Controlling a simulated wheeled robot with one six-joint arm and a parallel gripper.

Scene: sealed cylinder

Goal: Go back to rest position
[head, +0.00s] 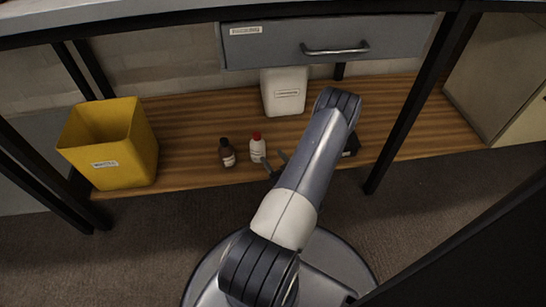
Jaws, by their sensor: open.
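My gripper (275,163) is open in the head view, with its dark fingers near the front edge of the low wooden shelf. No object shows between the fingers. My arm reaches forward and hides part of the shelf to the right of the gripper. A white bottle with a red cap (257,150) stands upright just left of the fingers. Whether they touch it I cannot tell. A brown bottle with a dark cap (227,154) stands upright to its left.
A yellow open bin (122,155) stands at the shelf's left. A white container (285,97) stands at the back under a closed grey drawer (275,42). The wooden shelf (430,130) is bare on the right. A black table leg (400,130) rises at the right. Dark carpet lies in front.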

